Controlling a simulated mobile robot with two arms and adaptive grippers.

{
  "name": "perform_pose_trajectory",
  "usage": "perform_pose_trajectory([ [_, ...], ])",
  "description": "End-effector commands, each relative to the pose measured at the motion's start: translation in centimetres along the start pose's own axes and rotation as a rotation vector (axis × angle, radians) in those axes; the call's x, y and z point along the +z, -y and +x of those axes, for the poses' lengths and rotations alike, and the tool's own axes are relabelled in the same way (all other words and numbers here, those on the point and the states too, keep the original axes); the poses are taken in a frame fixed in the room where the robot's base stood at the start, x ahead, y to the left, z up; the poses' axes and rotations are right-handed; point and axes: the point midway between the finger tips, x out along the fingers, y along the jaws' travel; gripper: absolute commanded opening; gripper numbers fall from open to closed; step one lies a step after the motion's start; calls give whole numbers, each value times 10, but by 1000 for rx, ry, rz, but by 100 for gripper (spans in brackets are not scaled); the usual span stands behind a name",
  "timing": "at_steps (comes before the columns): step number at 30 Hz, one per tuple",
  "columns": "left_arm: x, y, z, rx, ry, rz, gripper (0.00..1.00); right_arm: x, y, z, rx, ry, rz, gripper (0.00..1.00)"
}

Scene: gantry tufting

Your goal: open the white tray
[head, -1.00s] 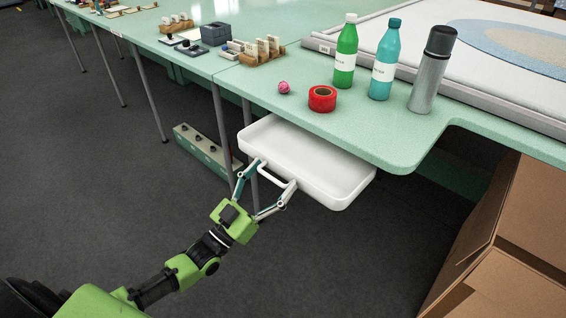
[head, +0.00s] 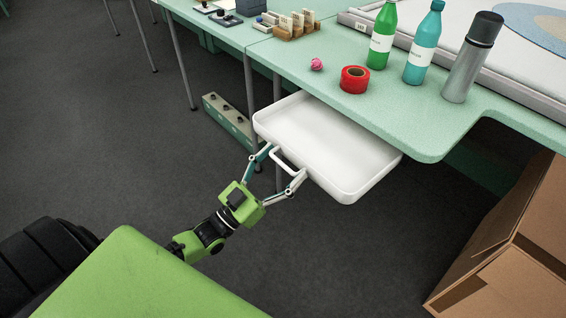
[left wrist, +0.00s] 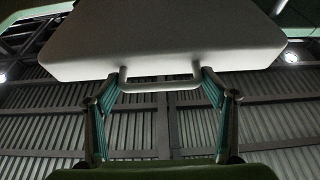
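The white tray (head: 335,140) is a shallow drawer under the green table edge. It sticks well out, and I see its empty inside; its back end is hidden under the tabletop. Its bar handle (head: 285,162) is on the front face and also shows in the left wrist view (left wrist: 160,86). My left gripper (head: 272,168) is at this handle, its fingers spread wide with one tip against each end of the bar. In the left wrist view the tray's underside (left wrist: 160,40) is above the fingers (left wrist: 160,80). My right gripper is not in view.
On the green table (head: 430,120) stand a green bottle (head: 381,40), a teal bottle (head: 422,45), a grey flask (head: 470,60), red tape (head: 354,80) and a pink ball (head: 316,64). A cardboard box (head: 510,250) is at right. The floor before the tray is clear.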

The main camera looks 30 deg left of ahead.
Motion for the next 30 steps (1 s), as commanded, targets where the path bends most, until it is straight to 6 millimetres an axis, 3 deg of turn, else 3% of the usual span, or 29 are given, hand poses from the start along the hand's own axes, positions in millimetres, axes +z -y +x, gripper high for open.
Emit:
perform_pose_trajectory([
  [8,-1,2,0,-3,-2,2,82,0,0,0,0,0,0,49],
  [13,0,1,-10,-2,0,1,82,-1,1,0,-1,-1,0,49],
  [24,1,2,-86,-4,2,1,82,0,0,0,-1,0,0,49],
  [30,0,3,-112,-5,-1,2,82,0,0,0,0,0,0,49],
])
